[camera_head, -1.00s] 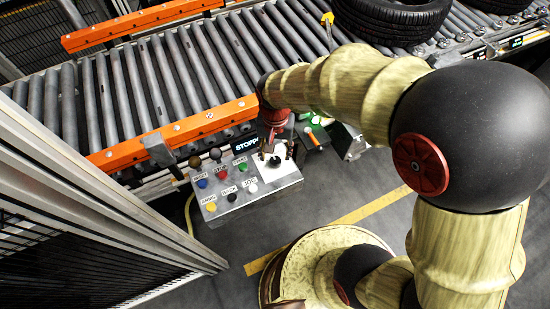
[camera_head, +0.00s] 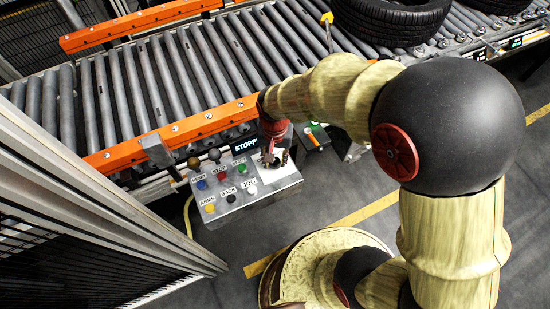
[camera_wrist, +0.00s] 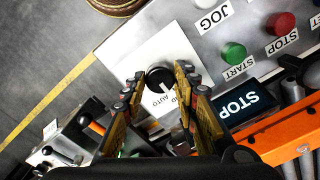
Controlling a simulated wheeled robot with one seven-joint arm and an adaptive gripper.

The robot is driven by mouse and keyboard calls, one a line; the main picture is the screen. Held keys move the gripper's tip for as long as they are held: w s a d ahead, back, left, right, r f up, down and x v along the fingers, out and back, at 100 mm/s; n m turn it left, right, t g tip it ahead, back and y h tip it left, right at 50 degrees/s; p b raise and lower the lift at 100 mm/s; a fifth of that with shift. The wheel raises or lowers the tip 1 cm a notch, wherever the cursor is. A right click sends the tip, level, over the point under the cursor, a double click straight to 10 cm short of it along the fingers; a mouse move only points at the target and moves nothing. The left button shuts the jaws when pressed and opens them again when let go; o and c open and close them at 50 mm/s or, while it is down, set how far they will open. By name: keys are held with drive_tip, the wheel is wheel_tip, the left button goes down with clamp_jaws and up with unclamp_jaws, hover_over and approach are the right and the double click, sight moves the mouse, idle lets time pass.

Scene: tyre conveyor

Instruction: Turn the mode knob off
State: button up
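The mode knob (camera_wrist: 159,78) is a round black knob with a white pointer line on a white plate (camera_wrist: 178,45). In the wrist view the pointer slants down toward the lettering, where AUTO and part of another label show. My gripper (camera_wrist: 160,73) is open, with one finger on each side of the knob and visible gaps between. Whether the tips reach down to the knob's height is unclear. In the head view my gripper (camera_head: 272,156) is over the plate at the right end of the control box (camera_head: 238,203) and largely hides the knob.
Red (camera_wrist: 281,23) and green (camera_wrist: 234,52) buttons and a STOP display (camera_wrist: 246,103) lie beside the knob. An orange rail (camera_head: 175,134) and the roller conveyor (camera_head: 140,85) are behind the box.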

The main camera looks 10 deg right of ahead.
drive_tip(key=c, duration=0.6)
drive_tip(key=shift+n, duration=0.3)
drive_tip(key=n+p, duration=0.1)
drive_tip(key=n, duration=0.2)
drive_tip(key=shift+r+p, duration=0.1)
drive_tip(key=shift+p, duration=0.3)
drive_tip(key=shift+n+p, duration=0.8)
drive_tip(key=shift+n, duration=1.9)
drive_tip(key=o, duration=1)
drive_tip(key=shift+o, duration=0.7)
